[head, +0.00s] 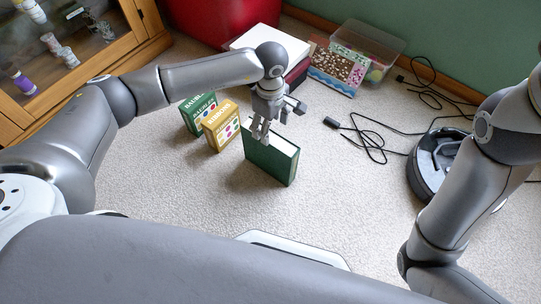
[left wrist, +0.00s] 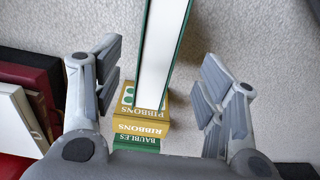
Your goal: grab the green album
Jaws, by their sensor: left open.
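The green album (head: 271,160) stands upright on the carpet near the middle of the head view, its white page edges facing up. In the left wrist view the album (left wrist: 161,50) runs between my open fingers, with visible gaps on both sides. My left gripper (head: 262,131) is over the album's far left end. It also shows in the left wrist view (left wrist: 160,90), open and holding nothing. My right arm comes in from the right of the head view, but its gripper is not visible.
A yellow Ribbons box (head: 221,127) and a green Baubles box (head: 198,113) stand left of the album. Behind are a white-topped stack (head: 270,42) and a clear bin (head: 368,50). A robot vacuum (head: 432,163) and black cables (head: 372,140) lie right. Front carpet is clear.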

